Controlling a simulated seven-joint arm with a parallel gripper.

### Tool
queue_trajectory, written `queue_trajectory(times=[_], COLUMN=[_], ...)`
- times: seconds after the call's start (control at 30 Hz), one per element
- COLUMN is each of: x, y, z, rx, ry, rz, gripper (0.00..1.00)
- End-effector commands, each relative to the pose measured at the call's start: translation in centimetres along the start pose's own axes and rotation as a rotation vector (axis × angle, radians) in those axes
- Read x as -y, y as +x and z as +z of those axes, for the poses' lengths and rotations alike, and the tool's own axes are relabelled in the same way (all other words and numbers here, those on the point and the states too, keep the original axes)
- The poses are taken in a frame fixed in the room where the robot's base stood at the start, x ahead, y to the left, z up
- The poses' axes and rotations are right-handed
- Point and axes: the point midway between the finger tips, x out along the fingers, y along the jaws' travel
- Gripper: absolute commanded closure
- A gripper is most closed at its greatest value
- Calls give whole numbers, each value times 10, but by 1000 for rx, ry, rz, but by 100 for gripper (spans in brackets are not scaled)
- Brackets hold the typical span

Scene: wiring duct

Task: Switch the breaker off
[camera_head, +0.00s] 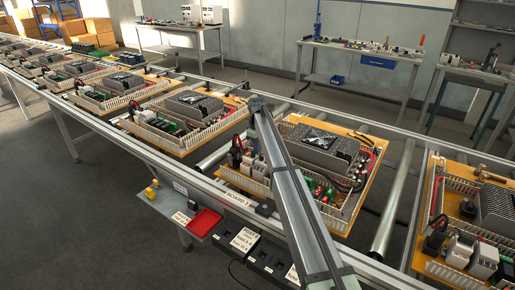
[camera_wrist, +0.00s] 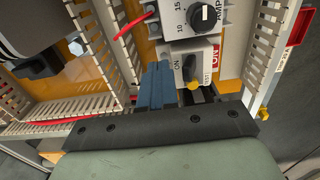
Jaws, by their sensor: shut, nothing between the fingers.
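The breaker (camera_wrist: 195,58) is a pale module in the upper middle of the wrist view. It carries a black round dial marked AMP (camera_wrist: 205,17). Below the dial is a section with ON lettering, a dark lever (camera_wrist: 189,67) and a yellow part (camera_wrist: 193,86) beside TEST lettering. A red ON mark (camera_wrist: 215,54) shows at its right. My gripper (camera_wrist: 156,82) is shut and empty, its blue fingers together just left of the lever. I cannot tell whether they touch the breaker. In the head view my arm hides the gripper and part of the board.
Slotted white duct walls (camera_wrist: 107,43) stand left of the breaker, and another (camera_wrist: 268,45) stands right. A red wire (camera_wrist: 130,25) lies near the left duct. In the head view, boards with similar parts line the conveyor, one (camera_head: 462,215) at the right. A red tray (camera_head: 205,221) sits in front.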

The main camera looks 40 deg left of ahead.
Motion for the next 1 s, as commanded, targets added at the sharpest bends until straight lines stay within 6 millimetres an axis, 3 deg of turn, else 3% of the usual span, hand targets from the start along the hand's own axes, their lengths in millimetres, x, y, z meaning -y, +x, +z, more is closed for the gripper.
queue_trajectory(times=[1.0], x=[25], y=[0], z=[0], rx=[0], ry=[0], rz=[0], gripper=[100])
